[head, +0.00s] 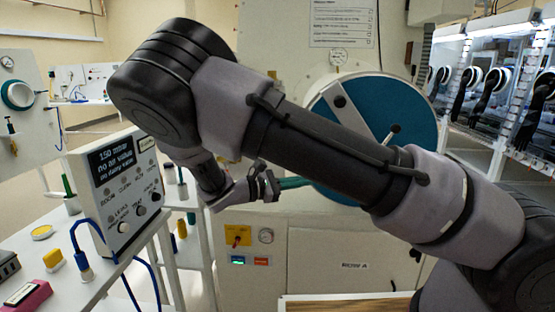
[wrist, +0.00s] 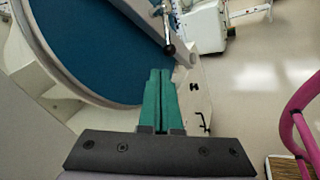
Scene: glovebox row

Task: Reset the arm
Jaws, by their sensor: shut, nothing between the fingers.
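My arm stretches across the head view from the lower right to the upper left and folds back down to my gripper (head: 291,184). The gripper's green fingers lie close together and hold nothing. In the wrist view my gripper (wrist: 159,75) shows as two green fingers side by side, shut. In that view the fingertips overlap the edge of a large round blue door (wrist: 90,40) with a pale rim; I cannot tell whether they touch it. The blue door (head: 415,125) also shows in the head view, partly hidden behind my arm.
A control box (head: 120,190) with a display stands on a white bench at left, with a blue cable. A yellow panel (head: 237,235) and a gauge sit below my gripper. Gloveboxes (head: 490,90) line the right. A pink rail (wrist: 292,125) stands at right in the wrist view.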

